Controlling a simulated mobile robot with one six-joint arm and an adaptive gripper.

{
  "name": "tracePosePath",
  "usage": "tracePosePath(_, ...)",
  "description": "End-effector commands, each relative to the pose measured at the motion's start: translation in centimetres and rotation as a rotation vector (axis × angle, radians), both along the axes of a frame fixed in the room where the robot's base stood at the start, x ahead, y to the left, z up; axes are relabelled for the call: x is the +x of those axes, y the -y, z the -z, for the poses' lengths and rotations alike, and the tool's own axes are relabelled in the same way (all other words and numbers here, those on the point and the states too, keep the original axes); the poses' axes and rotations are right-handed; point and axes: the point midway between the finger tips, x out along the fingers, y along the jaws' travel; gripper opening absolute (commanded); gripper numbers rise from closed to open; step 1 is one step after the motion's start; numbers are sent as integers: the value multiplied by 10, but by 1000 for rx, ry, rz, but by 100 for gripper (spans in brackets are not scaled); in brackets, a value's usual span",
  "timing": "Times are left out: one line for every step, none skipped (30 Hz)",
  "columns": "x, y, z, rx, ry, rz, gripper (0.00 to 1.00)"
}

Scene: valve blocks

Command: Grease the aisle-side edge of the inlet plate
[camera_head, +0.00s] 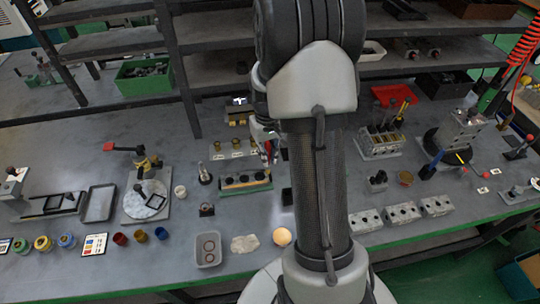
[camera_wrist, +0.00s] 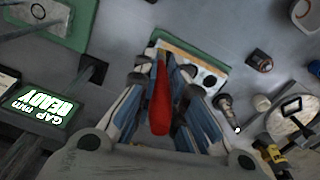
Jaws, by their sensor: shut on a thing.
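My gripper (camera_wrist: 165,85) is shut on a slim red tool (camera_wrist: 160,105), its red body running between the fingers. The tool's far tip is hard to make out. Beyond the fingers lies a pale plate (camera_wrist: 212,78) with dark holes and an orange strip along one edge, partly covered by the gripper. My gripper (camera_head: 268,150) is partly behind my arm there, just above the block's right end. Contact cannot be told.
A lit display reading READY (camera_wrist: 40,108) is near the gripper's left in the wrist view. A grey tray (camera_head: 208,250), a cloth-like pale piece (camera_head: 245,244) and several grey valve blocks (camera_head: 402,213) lie along the front. A round turntable fixture (camera_head: 146,200) stands left.

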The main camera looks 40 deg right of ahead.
Motion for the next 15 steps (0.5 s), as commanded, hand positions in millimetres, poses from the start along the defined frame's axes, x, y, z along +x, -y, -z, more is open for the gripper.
tracePosePath(1, -1, -8, 0, 1, -1, 0)
tracePosePath(2, -1, -11, 0, 1, -1, 0)
tracePosePath(2, -2, -14, 0, 1, -1, 0)
tracePosePath(3, -3, -17, 0, 1, -1, 0)
tracePosePath(3, -3, -20, 0, 1, -1, 0)
tracePosePath(4, -4, -23, 0, 0, -1, 0)
tracePosePath(4, -4, -25, 0, 0, -1, 0)
tracePosePath(4, -5, -27, 0, 0, -1, 0)
tracePosePath(5, -5, -29, 0, 0, -1, 0)
tracePosePath(5, -5, -30, 0, 0, -2, 0)
tracePosePath(5, -6, -31, 0, -1, -2, 0)
tracePosePath(5, -6, -31, 0, -1, -2, 0)
tracePosePath(5, -6, -31, 0, -1, -2, 0)
tracePosePath(5, -6, -31, 0, -1, -2, 0)
tracePosePath(5, -6, -31, 0, -1, -2, 0)
